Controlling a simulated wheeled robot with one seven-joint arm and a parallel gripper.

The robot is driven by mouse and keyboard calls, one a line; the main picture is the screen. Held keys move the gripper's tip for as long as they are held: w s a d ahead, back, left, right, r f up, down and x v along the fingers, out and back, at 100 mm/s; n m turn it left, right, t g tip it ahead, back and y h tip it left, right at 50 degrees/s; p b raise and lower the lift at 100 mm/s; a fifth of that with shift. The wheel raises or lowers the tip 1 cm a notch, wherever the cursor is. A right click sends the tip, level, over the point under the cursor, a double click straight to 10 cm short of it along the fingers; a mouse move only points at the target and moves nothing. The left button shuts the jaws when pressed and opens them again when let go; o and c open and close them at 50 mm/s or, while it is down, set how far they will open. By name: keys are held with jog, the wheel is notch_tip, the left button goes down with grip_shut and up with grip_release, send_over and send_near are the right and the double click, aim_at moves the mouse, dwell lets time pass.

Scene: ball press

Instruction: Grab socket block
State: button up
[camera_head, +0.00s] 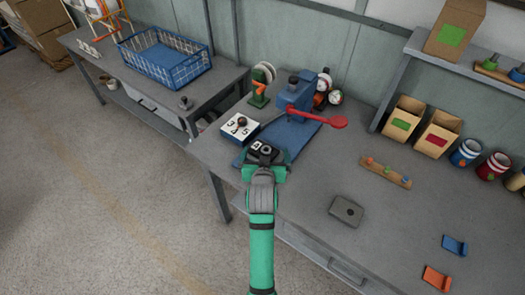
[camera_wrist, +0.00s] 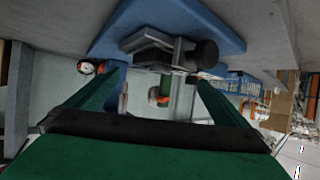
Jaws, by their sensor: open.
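My gripper (camera_head: 265,164) is open at the front end of the blue press base (camera_head: 290,136). Its green fingers stand apart in the wrist view (camera_wrist: 155,95). A small dark block (camera_head: 256,147) with pale marks sits at the fingers in the head view. In the wrist view a grey metal block (camera_wrist: 152,50) with a dark round knob (camera_wrist: 203,54) shows against the blue base, beyond the fingers. A flat grey block with a hole (camera_head: 346,210) lies apart on the bench to the right. I cannot tell for sure which is the socket block.
The blue press (camera_head: 296,95) with its red lever (camera_head: 318,119) stands behind my gripper. A white numbered plate (camera_head: 239,129) with a dark ball is to the left. A wooden peg strip (camera_head: 385,173) lies right.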

aim_at(263, 147)
jog(key=x, duration=0.3)
jog(key=a+x, duration=0.1)
jog(key=x, duration=0.1)
jog(key=shift+f, duration=0.1)
jog(key=shift+w+a, duration=0.1)
jog(key=shift+a, duration=0.05)
jog(key=c, duration=0.7)
jog(key=shift+d, duration=0.25)
jog(key=shift+c, duration=0.2)
